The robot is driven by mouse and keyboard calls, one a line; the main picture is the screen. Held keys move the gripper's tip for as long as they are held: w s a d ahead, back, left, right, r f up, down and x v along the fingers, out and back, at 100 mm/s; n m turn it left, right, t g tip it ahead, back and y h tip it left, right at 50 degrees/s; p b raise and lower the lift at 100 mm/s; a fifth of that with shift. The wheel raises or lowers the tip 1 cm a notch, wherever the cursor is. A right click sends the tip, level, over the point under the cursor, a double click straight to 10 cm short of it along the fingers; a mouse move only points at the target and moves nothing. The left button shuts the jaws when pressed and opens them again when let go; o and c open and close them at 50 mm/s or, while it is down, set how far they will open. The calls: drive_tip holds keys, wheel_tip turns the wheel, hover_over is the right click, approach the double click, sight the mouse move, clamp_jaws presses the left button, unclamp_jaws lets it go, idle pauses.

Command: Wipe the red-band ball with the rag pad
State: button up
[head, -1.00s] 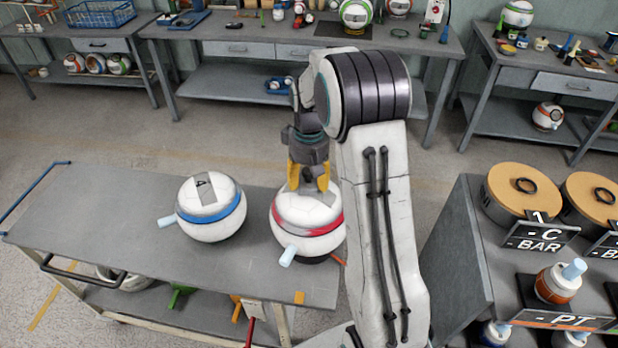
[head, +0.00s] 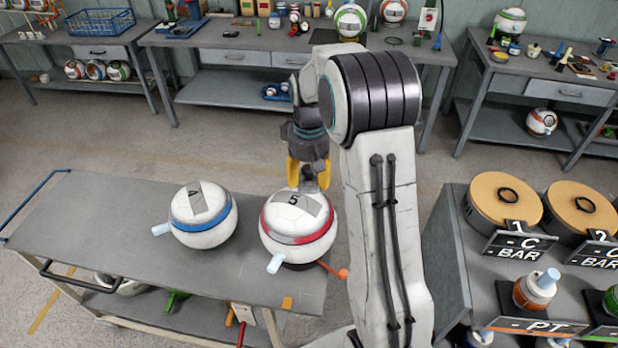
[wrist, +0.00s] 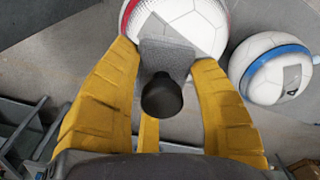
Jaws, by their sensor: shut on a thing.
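The red-band ball (head: 288,238) sits on a dark support on the grey cart, its grey patch marked 5 showing on top. Its edge and red band also show at the top of the wrist view (wrist: 190,22). My gripper (head: 308,172) is just behind the ball's top. Its yellow fingers are shut on the rag pad (wrist: 165,57), a grey pad with a dark round knob (wrist: 162,97). In the wrist view the pad overlaps the ball's edge; I cannot tell whether they touch. In the head view the pad is small beneath the fingers (head: 311,183).
A blue-band ball (head: 205,222) marked 4 stands left of the red-band ball. A light-blue plug (head: 275,263) and an orange-tipped lever (head: 342,273) stick out by the red-band ball. The cart top (head: 95,225) is clear at left. A side bench (head: 450,250) stands at right.

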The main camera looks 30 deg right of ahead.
drive_tip(key=shift+r+p, duration=0.4)
drive_tip(key=shift+r, duration=0.65)
